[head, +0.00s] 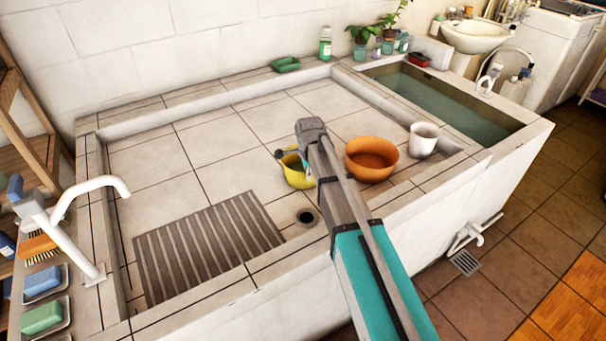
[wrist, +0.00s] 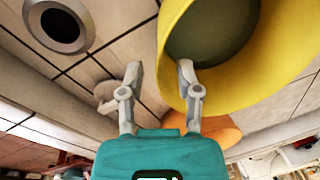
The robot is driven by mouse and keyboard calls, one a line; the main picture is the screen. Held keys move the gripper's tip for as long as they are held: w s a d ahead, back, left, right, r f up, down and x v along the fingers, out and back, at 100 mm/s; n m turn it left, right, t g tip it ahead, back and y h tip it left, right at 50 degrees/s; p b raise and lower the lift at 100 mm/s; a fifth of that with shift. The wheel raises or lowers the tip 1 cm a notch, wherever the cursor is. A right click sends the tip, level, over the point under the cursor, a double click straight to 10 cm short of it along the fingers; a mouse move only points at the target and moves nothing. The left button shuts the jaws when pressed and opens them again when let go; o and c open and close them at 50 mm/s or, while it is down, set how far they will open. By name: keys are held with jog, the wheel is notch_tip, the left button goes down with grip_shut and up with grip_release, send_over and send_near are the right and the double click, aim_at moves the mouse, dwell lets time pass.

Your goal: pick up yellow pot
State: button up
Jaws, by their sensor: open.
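The yellow pot (head: 297,178) stands upright on the tiled basin floor, partly hidden behind my arm in the head view. A small dark part shows at its upper left. In the wrist view the yellow pot (wrist: 245,75) fills the upper right, with its dark hollow facing the camera. My gripper (wrist: 160,72) is open, its two fingers apart and empty. The right finger overlaps the pot's near rim in the picture; the left finger is over bare tiles. I cannot tell whether it touches. The head view hides the fingertips.
An orange bowl (head: 371,160) stands close right of the pot, with a white cup (head: 424,139) beyond it. A round drain (head: 306,217) and ribbed washboard (head: 207,245) lie nearer. Low walls edge the basin. The tiles further back are clear.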

jog(key=shift+w+f+b, duration=0.15)
jog(key=shift+f+b, duration=0.55)
jog(key=shift+f, duration=0.2)
jog(key=shift+w+f+b, duration=0.15)
jog(key=shift+f+b, duration=0.55)
jog(key=shift+f, duration=0.15)
grip_shut()
